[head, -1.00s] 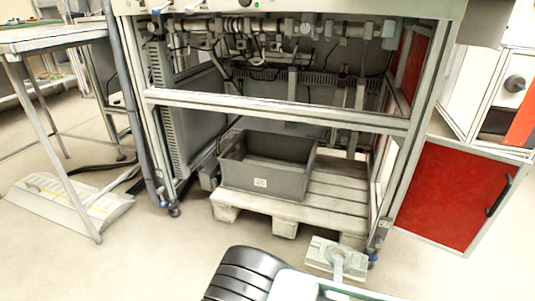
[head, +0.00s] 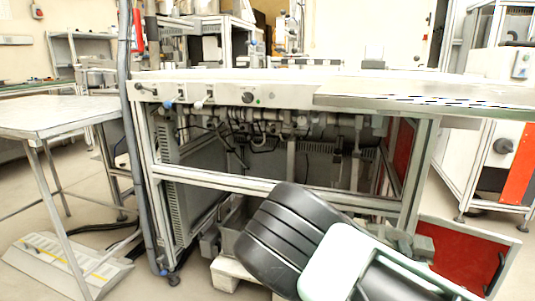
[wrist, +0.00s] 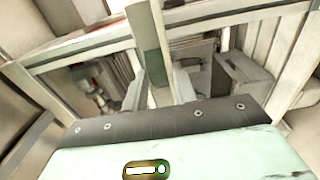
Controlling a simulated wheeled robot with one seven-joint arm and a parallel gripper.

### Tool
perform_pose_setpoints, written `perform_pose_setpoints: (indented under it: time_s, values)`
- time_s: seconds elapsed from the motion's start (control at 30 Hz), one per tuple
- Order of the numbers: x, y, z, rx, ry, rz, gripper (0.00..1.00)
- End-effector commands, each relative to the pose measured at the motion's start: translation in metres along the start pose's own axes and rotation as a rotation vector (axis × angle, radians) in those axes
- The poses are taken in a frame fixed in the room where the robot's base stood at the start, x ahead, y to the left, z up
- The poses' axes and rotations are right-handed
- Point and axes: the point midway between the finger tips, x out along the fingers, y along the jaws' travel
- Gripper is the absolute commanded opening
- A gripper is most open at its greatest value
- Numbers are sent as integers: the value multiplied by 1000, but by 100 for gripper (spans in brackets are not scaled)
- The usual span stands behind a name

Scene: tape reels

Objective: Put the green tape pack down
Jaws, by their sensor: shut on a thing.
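The green tape pack (wrist: 152,66) shows in the wrist view as a narrow upright shape, pale with a green band, seen nearly edge-on. My gripper (wrist: 160,88) is shut on it, with one pale finger on each side. In the head view, my gripper (head: 398,240) is partly hidden behind my own arm, in front of the lower right part of the workbench frame. A small dark grey-green block at its end may be the pack; I cannot tell for sure. No surface is seen touching the pack.
The workbench (head: 205,92) stands ahead, with a pale top and an open metal frame. A grey crate (head: 232,240) on a pale pallet (head: 228,277) is mostly hidden by my arm. A table (head: 60,115) stands left; a red panel (head: 465,260) is at lower right.

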Motion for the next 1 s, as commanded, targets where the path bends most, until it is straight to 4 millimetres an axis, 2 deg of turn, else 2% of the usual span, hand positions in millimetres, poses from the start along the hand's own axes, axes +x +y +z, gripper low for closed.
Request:
perform_pose_setpoints:
  time_s: [0.03, 0.53, 1.0]
  values:
    - [-1, 13, -1, -2, 5, 1, 0]
    - [-19, 79, -7, -6, 88, 6, 0]
    - [-39, 146, -2, -5, 176, 7, 0]
